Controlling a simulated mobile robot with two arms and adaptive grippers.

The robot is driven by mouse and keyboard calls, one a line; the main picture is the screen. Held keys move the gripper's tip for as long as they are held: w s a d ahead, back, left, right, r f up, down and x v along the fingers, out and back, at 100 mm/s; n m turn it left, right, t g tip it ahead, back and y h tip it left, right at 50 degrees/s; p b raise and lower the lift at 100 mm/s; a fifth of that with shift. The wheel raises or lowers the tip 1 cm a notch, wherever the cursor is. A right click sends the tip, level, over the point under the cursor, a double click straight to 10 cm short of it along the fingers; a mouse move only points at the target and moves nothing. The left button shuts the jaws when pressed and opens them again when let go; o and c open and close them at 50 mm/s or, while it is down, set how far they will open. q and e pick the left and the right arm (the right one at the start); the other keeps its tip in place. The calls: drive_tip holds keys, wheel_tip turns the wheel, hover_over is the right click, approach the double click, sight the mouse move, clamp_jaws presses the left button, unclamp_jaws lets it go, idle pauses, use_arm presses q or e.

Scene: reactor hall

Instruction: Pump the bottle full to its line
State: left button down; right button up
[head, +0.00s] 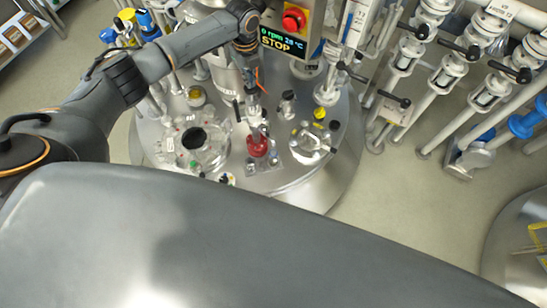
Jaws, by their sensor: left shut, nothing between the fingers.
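My left arm comes in from the left, and its gripper (252,90) points down over the lid of the round steel vessel (300,187). Its fingers are shut with nothing between them. Just below the fingertips stands a red fitting (257,146) with a grey upper part, fixed on the lid; I cannot tell if the fingers touch it. The bottle and its line cannot be made out for sure; they are small or hidden here. My right gripper is not in view.
The lid bears a round glass port (195,140), a second port (311,141) and several small fittings. A control box with a red button (293,19) and a display (283,41) reading STOP stands behind.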

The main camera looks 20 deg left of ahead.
sight(251, 90)
use_arm(q)
drive_tip(key=shift+s+f+b, duration=0.15)
drive_tip(key=shift+f+b, duration=1.35)
drive_tip(key=shift+f, duration=1.05)
drive_tip(key=shift+r, duration=0.2)
drive_tip(key=shift+r+p, duration=2.75)
drive_tip(key=shift+r, duration=0.15)
drive_tip(key=shift+f, duration=0.2)
drive_tip(key=shift+f+b, duration=2.15)
drive_tip(key=shift+f, duration=0.75)
drive_tip(key=shift+r, duration=0.25)
